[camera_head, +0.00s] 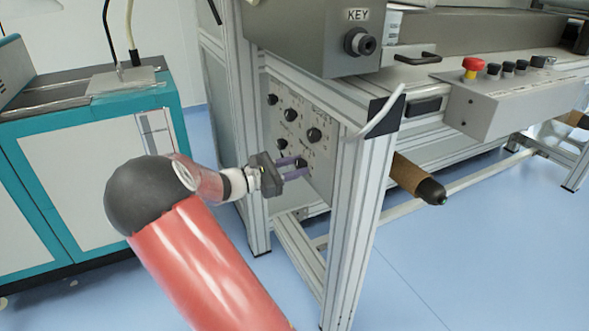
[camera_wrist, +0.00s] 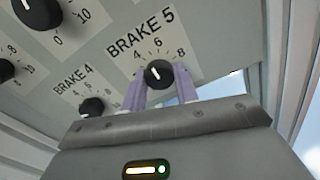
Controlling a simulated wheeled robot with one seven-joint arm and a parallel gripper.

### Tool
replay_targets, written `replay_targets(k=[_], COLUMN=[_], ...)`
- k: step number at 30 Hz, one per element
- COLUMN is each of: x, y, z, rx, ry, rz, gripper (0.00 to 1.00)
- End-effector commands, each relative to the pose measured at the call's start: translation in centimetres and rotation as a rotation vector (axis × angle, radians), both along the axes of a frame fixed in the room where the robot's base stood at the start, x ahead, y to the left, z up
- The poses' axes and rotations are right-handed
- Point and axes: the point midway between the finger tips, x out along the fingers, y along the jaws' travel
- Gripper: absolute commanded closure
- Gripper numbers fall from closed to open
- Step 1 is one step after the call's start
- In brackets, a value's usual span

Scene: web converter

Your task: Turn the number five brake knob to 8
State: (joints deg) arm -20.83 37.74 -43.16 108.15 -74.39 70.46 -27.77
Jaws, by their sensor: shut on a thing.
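The number five brake knob (camera_wrist: 159,74) is a round black knob below the label BRAKE 5 in the wrist view. The numbers 4, 6 and 8 show around its upper side. A short white mark shows on its face, but I cannot tell which number it points to. My gripper (camera_wrist: 160,88) is shut on the knob, with one purple finger on each side. In the head view, my gripper (camera_head: 301,167) reaches the lower part of the grey knob panel (camera_head: 297,146). The fingers partly cover the knob there.
The BRAKE 4 knob (camera_wrist: 92,107) is close on the left. Other black knobs (camera_head: 314,135) sit above on the same panel. A metal frame post (camera_head: 358,220) stands just right of the panel. A teal and white cabinet (camera_head: 80,180) is at left, with blue floor between.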

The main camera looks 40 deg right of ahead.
Motion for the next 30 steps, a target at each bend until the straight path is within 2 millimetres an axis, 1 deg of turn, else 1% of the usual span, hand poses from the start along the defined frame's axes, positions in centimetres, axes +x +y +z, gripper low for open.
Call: replay_targets(k=[1,30], x=[0.02,0.11], y=[0.04,0.05], z=[-0.27,-0.52], rx=[-0.008,-0.223], ry=[-0.042,-0.938], rz=[0.001,0.0], gripper=[0.93,0.93])
